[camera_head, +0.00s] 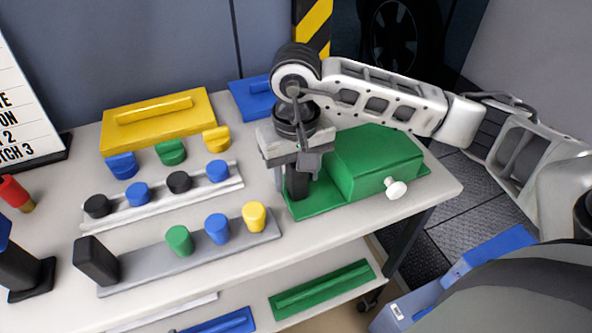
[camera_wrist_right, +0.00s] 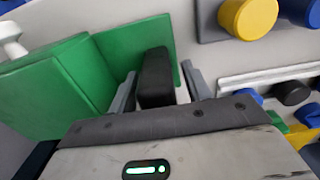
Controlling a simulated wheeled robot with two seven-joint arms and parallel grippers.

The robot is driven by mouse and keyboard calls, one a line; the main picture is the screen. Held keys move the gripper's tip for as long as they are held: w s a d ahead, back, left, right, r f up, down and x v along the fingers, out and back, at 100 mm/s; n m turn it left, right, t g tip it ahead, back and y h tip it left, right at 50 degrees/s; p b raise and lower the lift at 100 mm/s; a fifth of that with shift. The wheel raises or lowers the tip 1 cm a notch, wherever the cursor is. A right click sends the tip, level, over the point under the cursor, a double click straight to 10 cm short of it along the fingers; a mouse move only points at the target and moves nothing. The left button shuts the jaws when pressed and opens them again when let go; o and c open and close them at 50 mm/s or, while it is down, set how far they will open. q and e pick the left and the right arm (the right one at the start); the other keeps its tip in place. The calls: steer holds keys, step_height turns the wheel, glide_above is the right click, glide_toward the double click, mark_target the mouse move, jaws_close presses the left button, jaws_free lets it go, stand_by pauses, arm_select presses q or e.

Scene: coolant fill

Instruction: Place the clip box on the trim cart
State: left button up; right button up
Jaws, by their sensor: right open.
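A green box-like unit (camera_head: 372,160) rests on the right end of the white cart top (camera_head: 345,235). It has a flat green base, a white knob (camera_head: 396,188) and a black upright grip (camera_head: 298,184). No label shows whether this is the clip box or whether the white cart is the trim cart. My right gripper (camera_head: 297,177) is open over the black grip. In the right wrist view the green unit (camera_wrist_right: 50,85) is at left, and the black grip (camera_wrist_right: 156,76) stands between the open fingers (camera_wrist_right: 160,88); contact cannot be told. My left gripper is out of view.
Coloured knobs in a white rack (camera_head: 160,200) and on a grey bar (camera_head: 200,254) lie left of the gripper. A yellow lid-like piece (camera_head: 158,119) and a blue one (camera_head: 252,98) lie behind. The lower shelf holds a green piece (camera_head: 322,290).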

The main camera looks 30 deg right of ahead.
steer(key=shift+r+p, duration=0.25)
steer(key=shift+p, duration=0.05)
steer(key=shift+r, duration=0.35)
step_height(320, 180, up, 11)
steer(key=shift+r+b, duration=0.1)
steer(key=shift+b, duration=0.4)
